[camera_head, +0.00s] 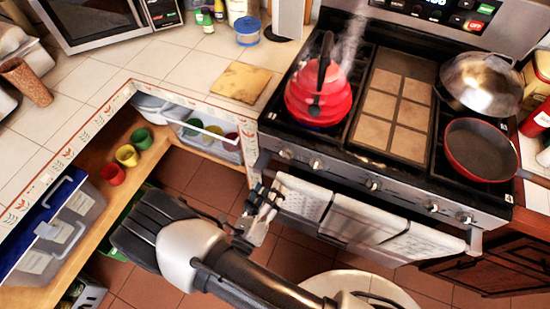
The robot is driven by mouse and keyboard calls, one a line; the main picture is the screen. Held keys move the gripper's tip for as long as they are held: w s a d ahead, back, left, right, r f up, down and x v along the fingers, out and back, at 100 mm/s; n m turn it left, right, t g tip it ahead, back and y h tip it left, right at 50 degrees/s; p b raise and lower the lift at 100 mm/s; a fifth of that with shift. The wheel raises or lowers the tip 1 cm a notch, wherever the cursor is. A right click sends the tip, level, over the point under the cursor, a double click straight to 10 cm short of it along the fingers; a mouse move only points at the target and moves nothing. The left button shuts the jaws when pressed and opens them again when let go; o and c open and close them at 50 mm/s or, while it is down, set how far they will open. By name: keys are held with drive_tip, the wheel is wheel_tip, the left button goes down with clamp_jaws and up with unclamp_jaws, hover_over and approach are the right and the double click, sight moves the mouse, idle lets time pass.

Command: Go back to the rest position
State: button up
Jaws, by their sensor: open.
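My gripper (262,203) is open, with nothing seen between its fingers. It hangs over the floor in front of the stove's left part, close to the towels on the oven handle. I cannot tell whether it touches them. My arm comes up from the bottom of the picture and bends at the dark and white joint left of the gripper.
A steaming red kettle (318,98) sits on the stove. A red pan (481,149) and a metal wok (481,80) stand at its right. White towels (357,221) hang in front. An open shelf at left holds small coloured cups (127,155). Tiled floor (203,178) shows between.

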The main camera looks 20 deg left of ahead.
drive_tip(key=w+d+r+m+g+h, duration=0.35)
drive_tip(key=d+r+m+h, duration=0.25)
drive_tip(key=d+r+m, duration=0.25)
drive_tip(key=w+d+r+m+g+h, duration=0.2)
drive_tip(key=d+r+m+g+h, duration=0.3)
drive_tip(key=d+r+m, duration=0.3)
drive_tip(key=s+d+r+m+g+y, duration=0.2)
drive_tip(key=s+d+r+m+g, duration=0.35)
drive_tip(key=d+m+g, duration=0.4)
drive_tip(key=s+d+r+m+t+y, duration=0.2)
drive_tip(key=s+r+m+y, duration=0.6)
drive_tip(key=m, duration=1)
wheel_tip(320, 180, up, 2)
drive_tip(key=t+y, duration=0.2)
drive_tip(key=shift+s+r+t, duration=0.15)
drive_tip(key=shift+t, duration=0.25)
